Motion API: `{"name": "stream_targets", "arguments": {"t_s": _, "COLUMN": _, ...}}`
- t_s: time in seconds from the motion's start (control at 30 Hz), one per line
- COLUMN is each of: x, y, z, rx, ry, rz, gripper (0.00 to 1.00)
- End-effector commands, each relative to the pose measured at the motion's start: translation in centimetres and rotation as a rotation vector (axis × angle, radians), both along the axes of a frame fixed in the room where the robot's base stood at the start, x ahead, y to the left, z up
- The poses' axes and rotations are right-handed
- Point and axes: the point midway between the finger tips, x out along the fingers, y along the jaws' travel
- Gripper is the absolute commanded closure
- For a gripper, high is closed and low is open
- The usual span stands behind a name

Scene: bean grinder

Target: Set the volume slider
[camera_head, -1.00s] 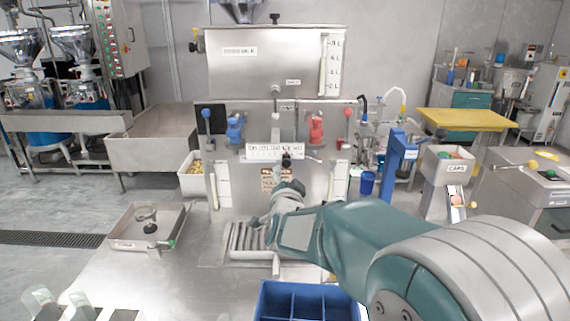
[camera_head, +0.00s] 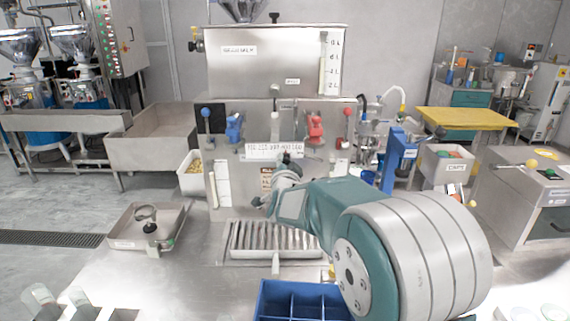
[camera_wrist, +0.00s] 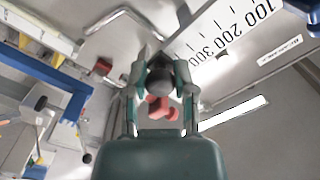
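The volume slider's scale plate (camera_head: 268,152) is a white strip on the front of the steel machine. The wrist view shows it close up (camera_wrist: 230,27) with marks for 100, 200 and 300. The slider's dark round knob (camera_wrist: 160,73) lies beside the scale, nearest the 300 end in the wrist view. My gripper (camera_wrist: 162,68) has its fingertips close in on both sides of the knob, apparently in contact. In the head view, my gripper (camera_head: 283,167) is just below the scale plate, small and partly hidden by my wrist.
Red (camera_head: 315,126) and blue (camera_head: 234,127) valve handles sit above the scale. A ribbed drip tray (camera_head: 275,238) is below, with a blue divided bin (camera_head: 268,295) in front. A blue stand (camera_head: 397,160) is to the right. A steel tray (camera_head: 120,243) stands left.

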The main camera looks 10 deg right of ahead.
Motion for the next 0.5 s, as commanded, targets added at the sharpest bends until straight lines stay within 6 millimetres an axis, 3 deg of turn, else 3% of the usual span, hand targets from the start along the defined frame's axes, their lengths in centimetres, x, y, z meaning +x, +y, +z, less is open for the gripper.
{"name": "stream_targets", "arguments": {"t_s": 0.17, "x": 0.1, "y": 0.3, "z": 0.0, "rx": 0.0, "ry": -0.001, "rz": 0.001, "gripper": 1.0}}
{"name": "stream_targets", "arguments": {"t_s": 0.4, "x": 0.9, "y": 3.8, "z": 0.0, "rx": 0.001, "ry": -0.002, "rz": 0.003, "gripper": 1.0}}
{"name": "stream_targets", "arguments": {"t_s": 0.5, "x": 0.9, "y": 4.4, "z": 0.0, "rx": 0.0, "ry": -0.001, "rz": 0.001, "gripper": 1.0}}
